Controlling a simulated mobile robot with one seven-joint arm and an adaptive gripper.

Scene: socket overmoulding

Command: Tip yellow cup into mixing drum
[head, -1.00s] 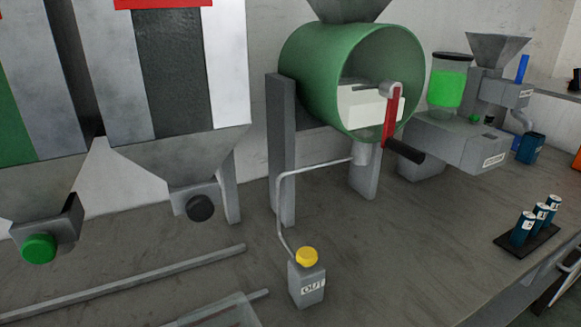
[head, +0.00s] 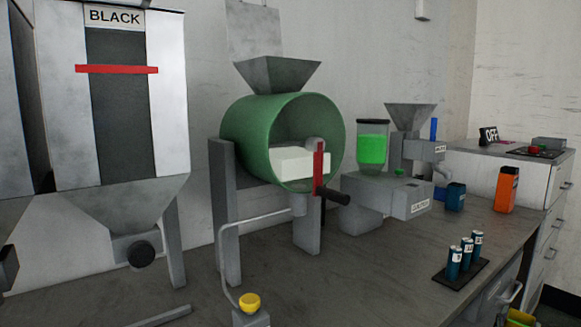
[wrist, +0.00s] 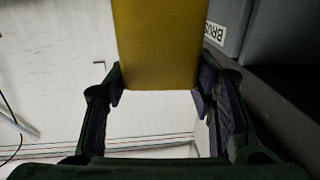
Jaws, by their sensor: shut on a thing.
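The yellow cup (wrist: 158,35) fills the top middle of the wrist view. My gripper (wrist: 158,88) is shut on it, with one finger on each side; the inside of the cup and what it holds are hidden. The green mixing drum (head: 240,130) stands on a grey frame on the bench in the head view. It lies on its side with its round opening facing front right. A grey hopper (head: 278,75) sits on top, and a white block (head: 299,163) shows in the opening.
A red crank with a black handle (head: 334,196) projects before the drum. A silo labelled BLACK (head: 60,110) stands left, and a box with a yellow button (head: 249,302) in front. A green-filled machine (head: 373,149) and a rack of blue cylinders (head: 475,277) are right.

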